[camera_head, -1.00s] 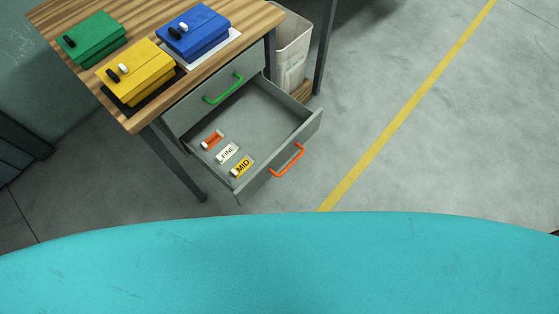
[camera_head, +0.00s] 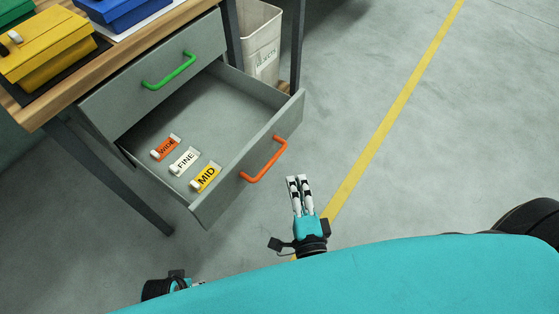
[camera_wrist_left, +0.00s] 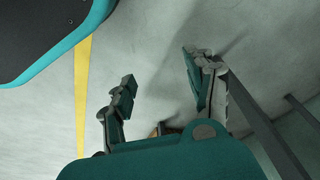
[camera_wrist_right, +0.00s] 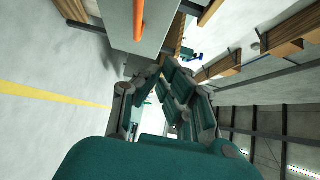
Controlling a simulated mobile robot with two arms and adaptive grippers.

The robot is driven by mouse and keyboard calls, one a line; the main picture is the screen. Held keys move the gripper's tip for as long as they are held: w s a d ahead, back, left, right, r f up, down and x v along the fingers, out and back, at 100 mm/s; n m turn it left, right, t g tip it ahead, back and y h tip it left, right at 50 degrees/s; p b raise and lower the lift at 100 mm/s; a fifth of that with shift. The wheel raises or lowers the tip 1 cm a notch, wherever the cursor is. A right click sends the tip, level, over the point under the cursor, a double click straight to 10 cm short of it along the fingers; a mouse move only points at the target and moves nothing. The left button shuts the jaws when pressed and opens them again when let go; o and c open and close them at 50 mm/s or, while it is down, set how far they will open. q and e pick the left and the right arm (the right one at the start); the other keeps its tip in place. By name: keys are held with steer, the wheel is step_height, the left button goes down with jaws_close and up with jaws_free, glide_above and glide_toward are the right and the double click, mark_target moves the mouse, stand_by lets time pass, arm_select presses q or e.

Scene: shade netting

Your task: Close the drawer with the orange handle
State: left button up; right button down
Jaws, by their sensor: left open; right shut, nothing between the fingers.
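The drawer (camera_head: 246,172) with the orange handle (camera_head: 264,160) is pulled far out below the closed drawer with the green handle. The orange handle also shows at the top of the right wrist view (camera_wrist_right: 139,18). Inside lie three tagged items: an orange one (camera_head: 166,147), a white FINE one (camera_head: 185,161) and a yellow MID one (camera_head: 206,177). My right gripper (camera_head: 298,180) is shut and empty, to the right of the orange handle and apart from it. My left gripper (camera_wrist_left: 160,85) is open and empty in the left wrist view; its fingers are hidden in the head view.
The closed drawer with the green handle (camera_head: 169,72) sits above. Yellow (camera_head: 45,50) and blue (camera_head: 118,12) boxes stand on the wooden tabletop. A pale bin (camera_head: 260,40) stands behind the drawer. The floor right of the drawer, with its yellow line (camera_head: 380,135), is clear.

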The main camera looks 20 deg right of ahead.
glide_toward(273, 127)
steer(key=w+d, duration=0.2)
steer(key=d, duration=0.1)
steer(key=shift+w+a, duration=1)
steer(key=shift+w, duration=0.15)
arm_select(q)
steer(key=shift+w+r, duration=0.2)
arm_select(e)
steer(key=shift+w+a, duration=0.2)
steer(key=shift+w, duration=0.1)
arm_select(q)
steer(key=shift+s, duration=0.15)
